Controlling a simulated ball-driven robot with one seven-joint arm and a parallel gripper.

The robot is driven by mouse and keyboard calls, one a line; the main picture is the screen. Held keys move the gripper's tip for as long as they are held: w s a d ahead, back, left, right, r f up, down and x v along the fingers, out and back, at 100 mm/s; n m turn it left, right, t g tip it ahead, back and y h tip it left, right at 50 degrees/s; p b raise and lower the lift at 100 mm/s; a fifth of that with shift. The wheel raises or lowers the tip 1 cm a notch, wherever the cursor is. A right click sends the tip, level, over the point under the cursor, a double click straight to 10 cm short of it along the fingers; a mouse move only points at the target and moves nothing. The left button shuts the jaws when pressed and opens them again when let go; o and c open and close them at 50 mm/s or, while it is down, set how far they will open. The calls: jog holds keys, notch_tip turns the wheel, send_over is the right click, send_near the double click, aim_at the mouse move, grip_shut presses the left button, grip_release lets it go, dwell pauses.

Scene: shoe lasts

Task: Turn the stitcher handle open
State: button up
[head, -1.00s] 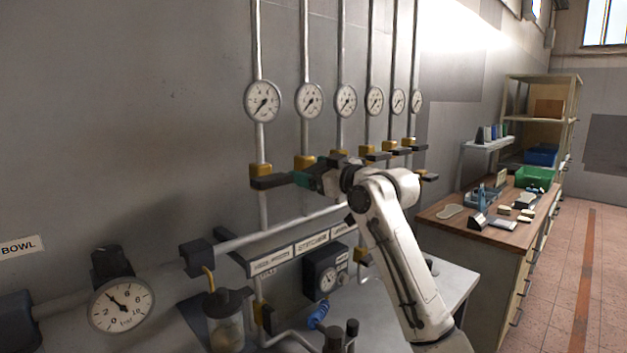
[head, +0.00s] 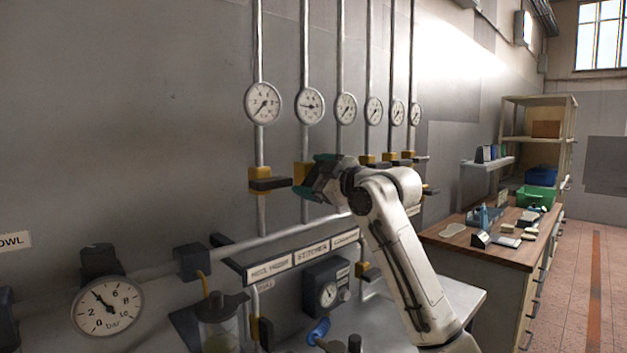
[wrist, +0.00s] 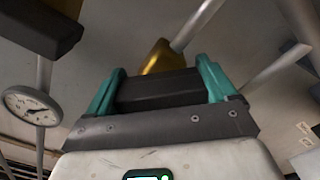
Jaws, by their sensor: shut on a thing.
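The stitcher valve has a yellow body (head: 302,172) on the second pipe from the left, above the label STITCHER (head: 312,254). My gripper (head: 311,175) is at this valve and covers its handle in the head view. In the wrist view the dark handle (wrist: 158,91) lies between my two teal fingertips (wrist: 160,88), which are shut on it. The yellow body (wrist: 158,56) shows just beyond it. The handle's exact angle to the pipe is hard to tell. The gauge above the stitcher valve (head: 309,106) has its needle pointing left.
The neighbouring valve's dark handle (head: 270,184) sits crosswise just left of my gripper. More valves stand close on the right. A horizontal pipe (head: 290,232) and a label rail run below. A workbench (head: 475,250) with several items stands at the right.

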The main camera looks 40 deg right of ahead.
jog(key=shift+f, duration=0.1)
jog(key=o, duration=0.8)
jog(key=shift+o, duration=0.2)
jog(key=s+b, duration=0.2)
jog(key=s, duration=0.8)
jog(key=shift+s+d, duration=0.15)
jog(key=shift+s, duration=0.25)
